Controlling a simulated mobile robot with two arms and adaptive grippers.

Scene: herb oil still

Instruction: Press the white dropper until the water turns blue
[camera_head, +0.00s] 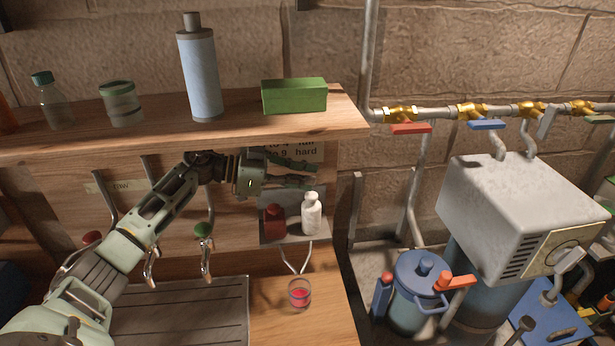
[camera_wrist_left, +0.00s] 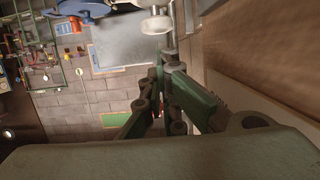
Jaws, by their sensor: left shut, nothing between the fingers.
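The white dropper (camera_head: 311,215) stands upright in a small grey holder (camera_head: 294,237) on the wooden back panel, right of a red dropper (camera_head: 275,221). Below them a glass (camera_head: 299,293) with red liquid stands on the bench. My left gripper (camera_head: 312,176) reaches in from the left under the shelf. It is shut and empty, with its fingertips just above the white dropper's top; I cannot tell whether they touch. In the left wrist view the gripper's fingers (camera_wrist_left: 165,75) point up towards a pale round shape (camera_wrist_left: 156,22), probably the white dropper. My right gripper is out of view.
A wooden shelf (camera_head: 345,122) runs just above my left arm, carrying a grey bottle (camera_head: 201,75), jars and a green block (camera_head: 294,96). A partly hidden sign hangs behind the gripper. Right of the bench are pipes with valves, a blue pot (camera_head: 421,285) and a grey box (camera_head: 510,210).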

